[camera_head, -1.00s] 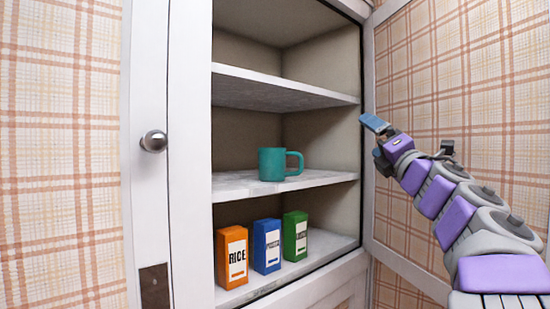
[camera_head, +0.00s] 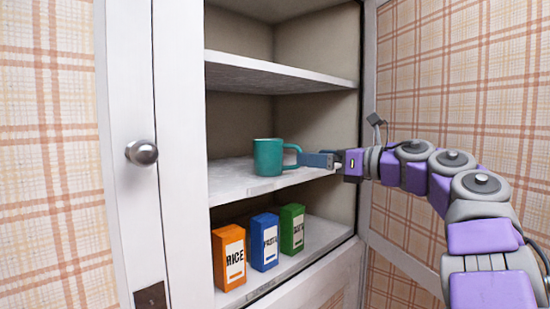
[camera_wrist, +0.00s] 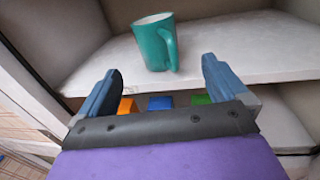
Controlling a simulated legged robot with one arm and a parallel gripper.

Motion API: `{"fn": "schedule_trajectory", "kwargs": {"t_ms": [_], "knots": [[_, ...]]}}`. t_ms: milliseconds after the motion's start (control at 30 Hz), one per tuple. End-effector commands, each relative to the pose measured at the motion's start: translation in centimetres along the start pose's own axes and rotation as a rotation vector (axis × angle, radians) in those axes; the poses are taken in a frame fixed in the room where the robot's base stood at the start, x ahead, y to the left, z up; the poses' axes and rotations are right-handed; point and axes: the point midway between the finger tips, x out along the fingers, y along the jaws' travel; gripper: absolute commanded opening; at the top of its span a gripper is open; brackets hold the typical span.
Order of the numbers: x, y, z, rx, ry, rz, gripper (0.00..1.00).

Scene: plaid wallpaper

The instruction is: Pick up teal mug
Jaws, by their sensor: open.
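The teal mug (camera_head: 268,158) stands upright on the middle shelf (camera_head: 228,184) of the cabinet, its handle pointing right in the head view. My gripper (camera_head: 318,160) is just right of the handle, at about the mug's height. In the wrist view the mug (camera_wrist: 153,44) is ahead, beyond the two blue fingertips, with its handle toward me. My gripper (camera_wrist: 161,72) is open there, with nothing between its fingers. In the head view I cannot tell whether a fingertip touches the handle.
The upper shelf (camera_head: 275,74) is empty above the mug. Orange (camera_head: 229,257), blue (camera_head: 264,242) and green (camera_head: 291,229) boxes stand on the shelf below. A white door with a round knob (camera_head: 142,152) is at the left. The middle shelf is otherwise clear.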

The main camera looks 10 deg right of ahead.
Motion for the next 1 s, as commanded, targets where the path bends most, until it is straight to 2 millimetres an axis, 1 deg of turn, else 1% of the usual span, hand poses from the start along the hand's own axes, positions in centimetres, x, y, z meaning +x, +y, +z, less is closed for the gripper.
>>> {"fn": "schedule_trajectory", "kwargs": {"t_ms": [33,100,200,300,567,733,833,900,1000], "knots": [[1.2,0.3,0.1,-0.001,0.002,0.005,1.0],[2.5,0.3,0.1,-0.001,0.003,0.006,1.0],[4.0,0.2,0.2,-0.002,0.0,0.004,1.0],[4.7,0.1,0.2,-0.002,-0.001,0.003,1.0],[5.9,-0.1,-0.1,0.001,-0.001,0.002,1.0],[8.3,-0.2,-0.7,0.004,-0.001,0.003,1.0],[9.8,-0.1,-0.6,0.001,0.001,0.004,1.0],[10.5,0.1,-0.6,-0.001,0.0,0.003,1.0],[10.6,0.1,-0.6,-0.002,0.0,0.001,1.0]]}}
